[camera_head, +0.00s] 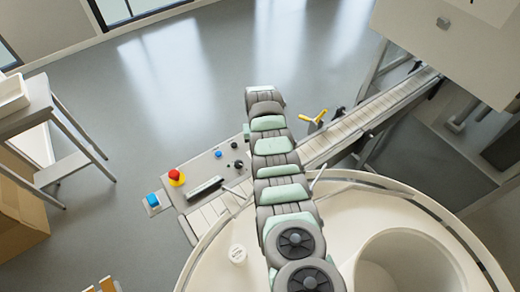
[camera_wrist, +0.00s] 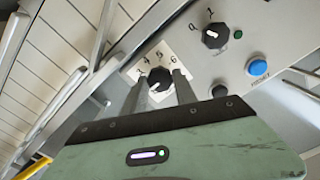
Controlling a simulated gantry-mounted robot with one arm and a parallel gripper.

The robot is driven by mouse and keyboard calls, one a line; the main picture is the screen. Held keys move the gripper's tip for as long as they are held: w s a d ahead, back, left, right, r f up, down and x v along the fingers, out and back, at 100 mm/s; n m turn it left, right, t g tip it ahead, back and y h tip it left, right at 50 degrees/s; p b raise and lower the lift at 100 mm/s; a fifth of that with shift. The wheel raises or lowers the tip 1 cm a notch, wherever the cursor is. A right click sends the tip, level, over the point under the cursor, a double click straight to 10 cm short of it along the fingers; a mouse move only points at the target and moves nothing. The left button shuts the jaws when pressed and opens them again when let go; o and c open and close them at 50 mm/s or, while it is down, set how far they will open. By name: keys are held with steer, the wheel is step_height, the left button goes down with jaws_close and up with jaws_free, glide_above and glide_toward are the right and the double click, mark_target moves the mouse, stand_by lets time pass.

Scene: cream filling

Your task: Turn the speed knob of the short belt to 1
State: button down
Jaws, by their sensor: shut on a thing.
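The speed knob (camera_wrist: 156,85) is a black round dial with a white pointer line on a white numbered plate, with 4, 5 and 6 readable. The pointer slants to the lower left in the wrist view, away from those figures; the 1 of this scale cannot be made out. My gripper (camera_wrist: 159,78) is shut on the knob, one finger on each side. In the head view my arm reaches over the control panel (camera_head: 206,168) and my gripper cannot be made out.
Close to the knob are a second black knob (camera_wrist: 215,36) marked 0 and 1, and a blue button (camera_wrist: 257,67). The panel also has a red emergency button (camera_head: 176,176). The short belt (camera_head: 355,125) and a round white table (camera_head: 385,212) lie beside it.

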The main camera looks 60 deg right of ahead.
steer(key=n+b, duration=0.1)
steer(key=n, duration=0.4)
steer(key=shift+b, duration=0.4)
steer(key=shift+n, duration=0.3)
steer(key=c, duration=1)
jaws_free()
steer(key=shift+o, duration=0.2)
step_height(320, 180, up, 11)
steer(key=shift+b, duration=0.35)
